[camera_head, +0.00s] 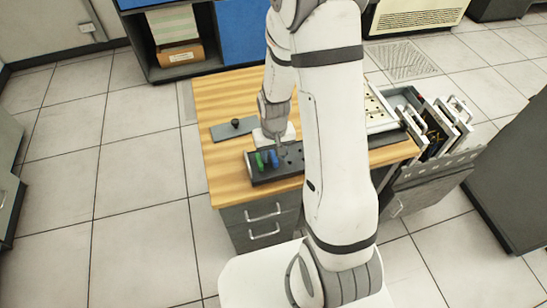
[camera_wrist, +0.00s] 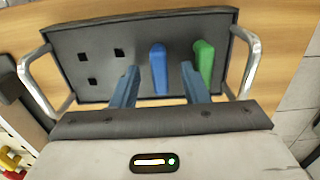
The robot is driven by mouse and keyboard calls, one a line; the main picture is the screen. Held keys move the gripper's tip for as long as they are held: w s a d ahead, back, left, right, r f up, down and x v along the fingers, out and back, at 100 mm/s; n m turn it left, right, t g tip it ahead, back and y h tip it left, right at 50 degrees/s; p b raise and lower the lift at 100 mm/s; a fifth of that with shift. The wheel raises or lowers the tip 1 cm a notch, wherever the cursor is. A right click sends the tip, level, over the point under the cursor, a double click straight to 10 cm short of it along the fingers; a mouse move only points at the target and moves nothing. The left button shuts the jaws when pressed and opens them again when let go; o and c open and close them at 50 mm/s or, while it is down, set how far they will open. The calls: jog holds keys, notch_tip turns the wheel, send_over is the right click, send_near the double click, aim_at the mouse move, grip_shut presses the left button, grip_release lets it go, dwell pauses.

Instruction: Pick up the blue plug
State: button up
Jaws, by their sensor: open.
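The blue plug (camera_head: 274,158) stands in a dark panel (camera_head: 288,172) on the wooden desk. In the wrist view, the blue plug (camera_wrist: 158,68) appears between my two fingers, with its top end near their tips. My gripper (camera_wrist: 159,70) is open, and its right finger appears in the gap between the blue plug and the green plug (camera_wrist: 203,66). I see no finger clearly touching the blue plug. In the head view my gripper (camera_head: 278,143) is over the panel, partly hidden by my arm.
The panel (camera_wrist: 75,35) has several empty square holes left of the blue plug and a metal handle at each end. A dark plate with a black knob (camera_head: 235,124) lies behind it on the desk (camera_head: 225,95). A rack of cards (camera_head: 435,130) stands at the right.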

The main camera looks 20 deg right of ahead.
grip_shut()
dwell(0.4)
notch_tip(320, 180, up, 10)
notch_tip(320, 180, up, 5)
jog(key=p, duration=0.3)
send_over(274, 156)
dwell(1.0)
jog(key=shift+f, duration=0.15)
